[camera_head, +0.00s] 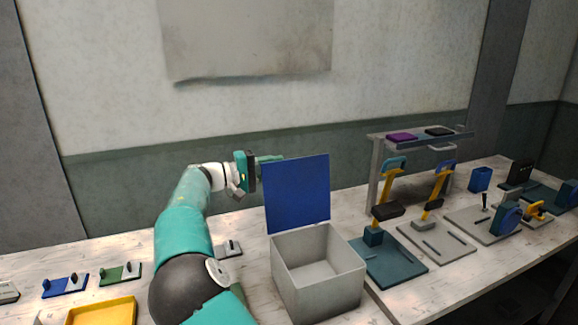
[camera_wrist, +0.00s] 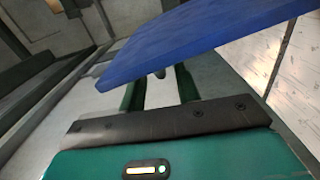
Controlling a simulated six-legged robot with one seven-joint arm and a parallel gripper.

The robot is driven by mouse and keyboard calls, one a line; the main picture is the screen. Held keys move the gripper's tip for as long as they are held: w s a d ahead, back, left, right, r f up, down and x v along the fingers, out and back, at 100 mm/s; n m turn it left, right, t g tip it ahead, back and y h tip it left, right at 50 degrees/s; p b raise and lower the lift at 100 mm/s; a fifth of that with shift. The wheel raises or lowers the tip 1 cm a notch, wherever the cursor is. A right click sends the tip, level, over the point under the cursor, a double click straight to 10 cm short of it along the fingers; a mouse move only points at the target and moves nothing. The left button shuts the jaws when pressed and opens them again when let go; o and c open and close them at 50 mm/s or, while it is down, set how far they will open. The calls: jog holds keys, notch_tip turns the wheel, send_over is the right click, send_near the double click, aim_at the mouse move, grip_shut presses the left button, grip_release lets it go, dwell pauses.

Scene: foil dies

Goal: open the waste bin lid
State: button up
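The waste bin is a light grey open-topped box (camera_head: 318,270) on the table in the head view. Its blue lid (camera_head: 296,195) stands upright at the back edge, and the bin's inside shows empty. The lid (camera_wrist: 200,40) also crosses the top of the wrist view as a tilted blue panel. My gripper (camera_head: 255,172) is at the lid's upper left, partly behind it. In the wrist view my gripper (camera_wrist: 160,90) has its two green fingers apart with a gap between them. The lid hides the fingertips, and I cannot tell whether they touch it.
A yellow tray (camera_head: 103,312) and small blue and green fixtures (camera_head: 120,272) lie at the left. Right of the bin stand presses with yellow levers (camera_head: 440,185) on flat bases. A grey shelf (camera_head: 376,165) stands behind them with a purple block (camera_head: 401,137).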

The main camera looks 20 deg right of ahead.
aim_at(286, 166)
jog(key=d, duration=0.4)
jog(key=shift+s, duration=0.15)
jog(key=shift+d+f, duration=0.1)
jog(key=shift+d, duration=0.2)
grip_shut()
